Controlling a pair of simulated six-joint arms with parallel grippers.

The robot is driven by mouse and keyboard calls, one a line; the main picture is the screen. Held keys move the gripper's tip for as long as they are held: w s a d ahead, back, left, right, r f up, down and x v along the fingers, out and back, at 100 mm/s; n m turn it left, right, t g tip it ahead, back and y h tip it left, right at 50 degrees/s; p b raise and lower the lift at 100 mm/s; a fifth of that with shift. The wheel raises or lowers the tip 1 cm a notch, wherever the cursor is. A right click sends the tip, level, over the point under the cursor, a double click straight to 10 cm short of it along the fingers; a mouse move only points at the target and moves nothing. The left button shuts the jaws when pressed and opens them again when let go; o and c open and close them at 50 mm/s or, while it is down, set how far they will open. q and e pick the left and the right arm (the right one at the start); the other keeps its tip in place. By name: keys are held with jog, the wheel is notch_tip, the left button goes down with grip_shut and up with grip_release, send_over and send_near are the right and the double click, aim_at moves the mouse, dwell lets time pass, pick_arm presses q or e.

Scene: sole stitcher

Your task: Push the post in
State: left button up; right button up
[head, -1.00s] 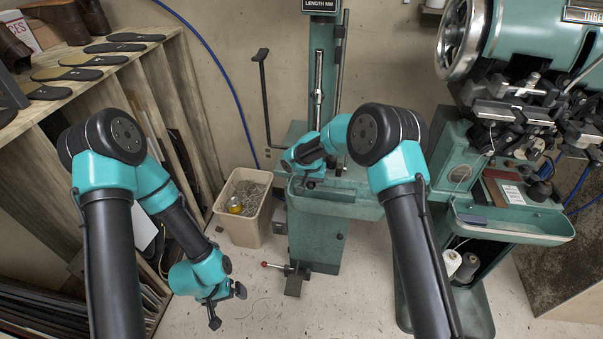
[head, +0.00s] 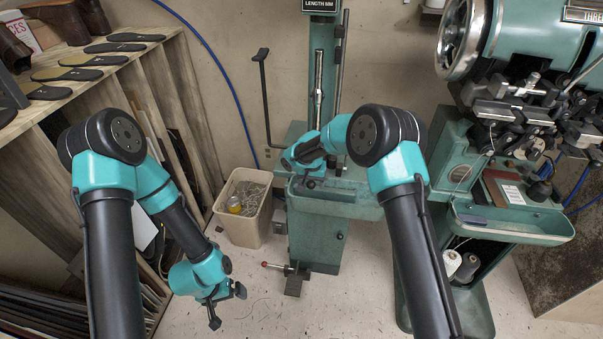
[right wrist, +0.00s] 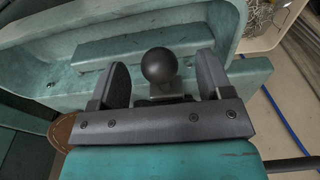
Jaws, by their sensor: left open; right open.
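A post with a round black knob (right wrist: 158,66) stands up from the teal machine in the right wrist view. My right gripper (right wrist: 161,78) is open, with one finger on each side of the knob. Gaps show between the knob and both fingers. In the head view my right gripper (head: 308,184) is over the tray of the middle teal machine (head: 318,235), small and partly hidden by my arm. My left gripper (head: 228,306) is open and empty, low over the floor at left.
A beige bin (head: 243,215) of wire scraps stands left of the machine. A lever with a red knob (head: 265,264) sticks out at its base. A wooden rack (head: 150,85) with soles is at left. A larger teal stitching machine (head: 530,90) stands at right.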

notch_tip(320, 180, up, 7)
jog(key=s, duration=0.2)
jog(key=shift+a, duration=0.2)
dwell(0.7)
jog(key=shift+n+g+y, duration=0.3)
jog(key=shift+g+y, duration=0.3)
jog(key=shift+y, duration=0.3)
jog(key=s+d+f, duration=0.1)
jog(key=s+f, duration=0.1)
jog(key=s+d+f, duration=0.2)
jog(key=f, duration=0.1)
jog(key=s+d+f, duration=0.2)
jog(key=f, duration=0.1)
jog(key=shift+s+f, duration=0.2)
jog(key=shift+s, duration=0.05)
jog(key=s+d+f, duration=0.3)
jog(key=s+d, duration=0.1)
jog(key=s, duration=0.5)
jog(key=s+d+f+y, duration=0.1)
jog(key=s+d+f, duration=0.2)
jog(key=s, duration=0.7)
jog(key=s+d+f+y, duration=0.1)
jog(key=s+d+f, duration=0.3)
jog(key=s+d, duration=0.3)
jog(key=s, duration=0.2)
jog(key=shift+s+d+t, duration=0.15)
jog(key=shift+s+t, duration=0.2)
jog(key=shift+t, duration=0.05)
